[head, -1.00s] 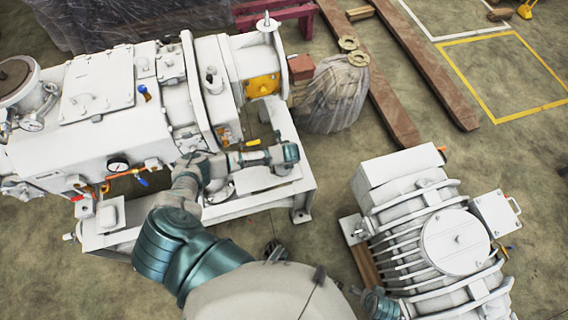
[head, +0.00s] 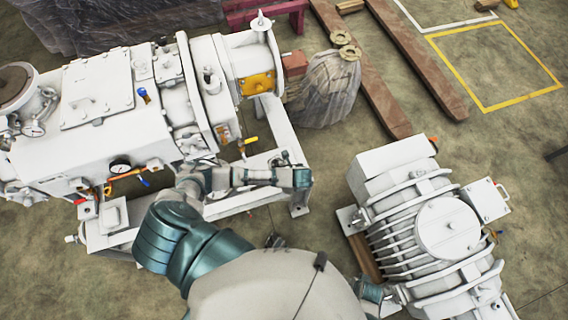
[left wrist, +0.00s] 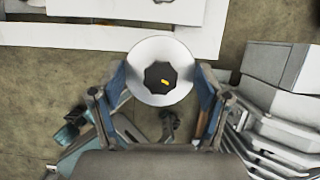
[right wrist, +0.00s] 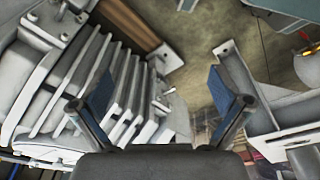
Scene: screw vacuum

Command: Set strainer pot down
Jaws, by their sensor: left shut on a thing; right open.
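The strainer pot (left wrist: 147,53) is a round white piece with a black angular knob and a small yellow mark at its centre in the left wrist view. My left gripper (left wrist: 163,82) is shut on it, with one blue-padded finger on each side. Floor shows beneath and around the pot; its height above the floor is unclear. In the head view my left wrist hides the pot and fingers. My right gripper (right wrist: 160,86) is open and empty in the right wrist view, beside the ribbed grey housing.
A large white vacuum pump (head: 95,95) on a pale frame (head: 296,190) stands at the left. A ribbed white pump (head: 400,190) stands at the right. Brown beams (head: 425,62) and a wrapped object (head: 322,92) lie behind. Bare floor (head: 325,215) lies between the machines.

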